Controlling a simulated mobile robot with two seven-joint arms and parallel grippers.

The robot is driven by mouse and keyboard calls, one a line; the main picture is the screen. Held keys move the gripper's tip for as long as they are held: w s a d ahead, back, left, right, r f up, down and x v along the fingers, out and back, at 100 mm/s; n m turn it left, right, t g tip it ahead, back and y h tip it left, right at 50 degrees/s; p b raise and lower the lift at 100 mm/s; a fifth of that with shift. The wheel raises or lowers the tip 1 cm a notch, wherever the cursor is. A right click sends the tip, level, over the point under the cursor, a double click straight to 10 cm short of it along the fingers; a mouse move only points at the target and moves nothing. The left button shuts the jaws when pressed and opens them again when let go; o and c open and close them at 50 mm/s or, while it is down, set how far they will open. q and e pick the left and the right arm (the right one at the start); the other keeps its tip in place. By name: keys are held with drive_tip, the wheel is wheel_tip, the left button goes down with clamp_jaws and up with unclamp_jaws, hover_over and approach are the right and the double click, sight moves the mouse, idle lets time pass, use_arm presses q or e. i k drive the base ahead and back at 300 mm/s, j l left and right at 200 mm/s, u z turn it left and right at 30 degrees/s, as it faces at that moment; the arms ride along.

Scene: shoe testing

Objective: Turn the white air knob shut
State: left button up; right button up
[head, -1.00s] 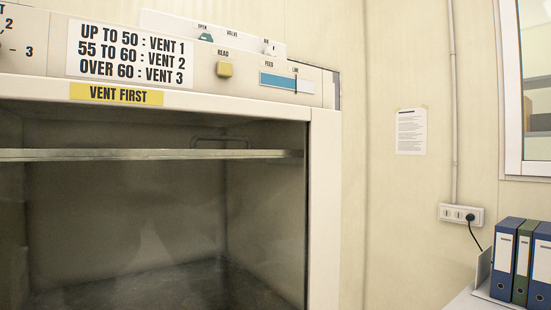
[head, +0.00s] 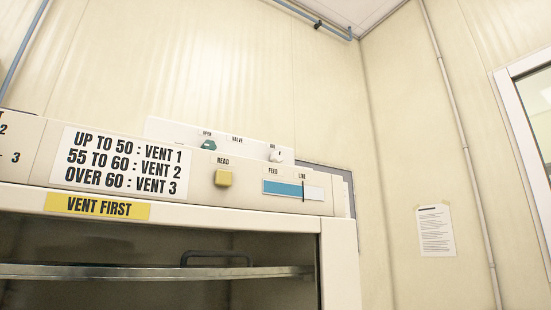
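The white air knob (head: 276,156) sits at the right end of the upper white valve panel (head: 176,130), above the feed gauge. A small label above it is too small to read surely. A green knob (head: 209,145) is on the same panel to its left, under the word OPEN. The white knob's exact turn position is hard to tell at this size. Neither of my grippers shows in the head view, so nothing is seen touching the knob.
Below the valve panel are a yellow READ button (head: 223,178), a blue feed gauge (head: 292,189) with a dark line mark, and a vent sign (head: 125,160). A yellow VENT FIRST label (head: 97,206) is above the open cabinet with its metal shelf (head: 150,272). A paper notice (head: 436,231) hangs at right.

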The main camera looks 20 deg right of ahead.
sight(277, 157)
drive_tip(key=k+l+u, duration=0.35)
drive_tip(key=l, duration=0.25)
drive_tip(key=k+l+u, duration=0.3)
drive_tip(key=k+l, duration=0.1)
drive_tip(key=l, duration=0.1)
